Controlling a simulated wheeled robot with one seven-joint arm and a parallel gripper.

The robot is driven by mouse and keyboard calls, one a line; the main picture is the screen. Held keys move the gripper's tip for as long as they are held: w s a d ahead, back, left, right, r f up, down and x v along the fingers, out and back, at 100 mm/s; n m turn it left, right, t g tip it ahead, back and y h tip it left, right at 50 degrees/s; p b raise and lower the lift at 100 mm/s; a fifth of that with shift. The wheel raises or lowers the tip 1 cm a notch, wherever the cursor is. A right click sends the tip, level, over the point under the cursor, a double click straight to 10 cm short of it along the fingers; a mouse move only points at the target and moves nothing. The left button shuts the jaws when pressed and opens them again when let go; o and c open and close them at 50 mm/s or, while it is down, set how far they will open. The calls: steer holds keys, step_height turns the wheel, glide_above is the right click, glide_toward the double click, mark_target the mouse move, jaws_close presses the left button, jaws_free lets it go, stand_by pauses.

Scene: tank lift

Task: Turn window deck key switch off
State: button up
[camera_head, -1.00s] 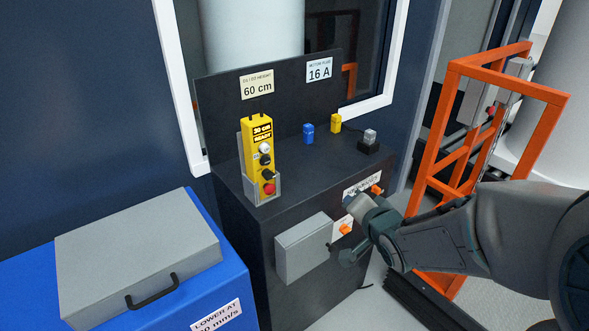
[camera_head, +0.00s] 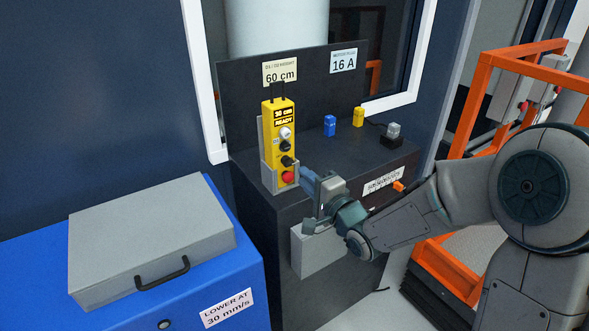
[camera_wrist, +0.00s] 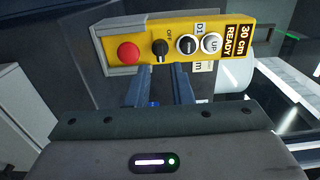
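The yellow control pendant (camera_head: 284,125) stands in a grey holder on the dark deck in front of the window. Its display reads "30 cm READY". The black key switch (camera_head: 287,161) sits just above the red button (camera_head: 288,177). In the wrist view the switch (camera_wrist: 160,48) lies between the red button (camera_wrist: 128,53) and another black knob, with "OFF" printed beside it. My gripper (camera_head: 305,176) is just right of the pendant's lower part. In the wrist view its two blue fingers (camera_wrist: 157,72) are apart, pointing at the switch with nothing visibly held. Contact cannot be told.
Blue (camera_head: 330,125) and yellow (camera_head: 358,117) plugs and a grey plug on a black block (camera_head: 393,136) stand on the deck. A grey box (camera_head: 308,255) juts from the cabinet front, below my gripper. An orange frame (camera_head: 482,95) stands right. A grey case (camera_head: 150,235) lies left.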

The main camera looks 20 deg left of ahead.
mark_target(291, 165)
steer(key=x, duration=0.6)
steer(key=shift+d, duration=0.1)
jaws_close()
